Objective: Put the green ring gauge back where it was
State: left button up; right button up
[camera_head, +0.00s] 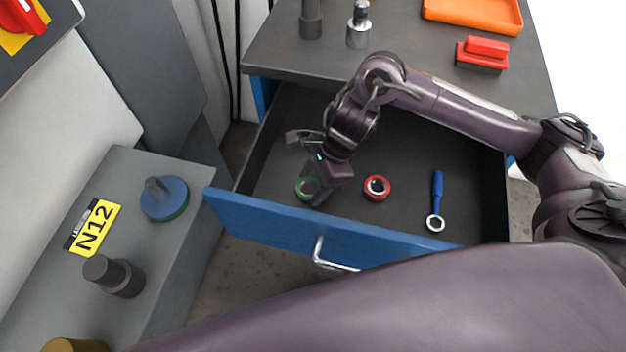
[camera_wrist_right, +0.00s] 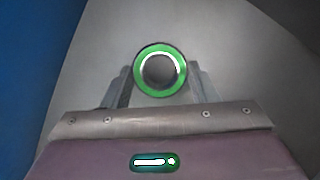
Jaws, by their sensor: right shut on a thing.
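The green ring gauge (camera_head: 300,190) is inside the open blue-fronted drawer (camera_head: 300,228), near its front left corner. My right gripper (camera_head: 312,187) reaches down into the drawer and is shut on the ring gauge. In the right wrist view the ring gauge (camera_wrist_right: 160,92) sits between the two fingers, its round opening facing the camera. I cannot tell whether it touches the drawer floor. My left gripper is not in view.
In the drawer, a red ring gauge (camera_head: 376,188) lies right of the gripper, and a blue-handled ring tool (camera_head: 437,195) lies farther right. The bench top (camera_head: 420,85) above holds an orange tray (camera_head: 474,12) and a red-handled block (camera_head: 484,54). The drawer floor between these tools is clear.

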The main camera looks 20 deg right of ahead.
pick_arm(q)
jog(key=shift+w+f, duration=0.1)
pick_arm(e)
jog(key=o, duration=0.9)
jog(key=shift+o, duration=1.4)
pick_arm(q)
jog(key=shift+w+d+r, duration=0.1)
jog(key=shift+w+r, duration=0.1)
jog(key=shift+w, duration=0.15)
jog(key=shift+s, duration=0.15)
pick_arm(e)
jog(key=shift+r, duration=0.2)
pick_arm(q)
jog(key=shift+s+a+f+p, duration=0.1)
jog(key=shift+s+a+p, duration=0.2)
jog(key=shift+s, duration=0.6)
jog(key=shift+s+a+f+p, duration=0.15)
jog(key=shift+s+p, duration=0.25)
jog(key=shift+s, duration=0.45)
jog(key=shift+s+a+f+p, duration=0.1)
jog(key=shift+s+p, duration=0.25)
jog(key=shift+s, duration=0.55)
pick_arm(e)
jog(key=v, duration=1.1)
jog(key=shift+d+r, duration=0.2)
jog(key=shift+r, duration=0.15)
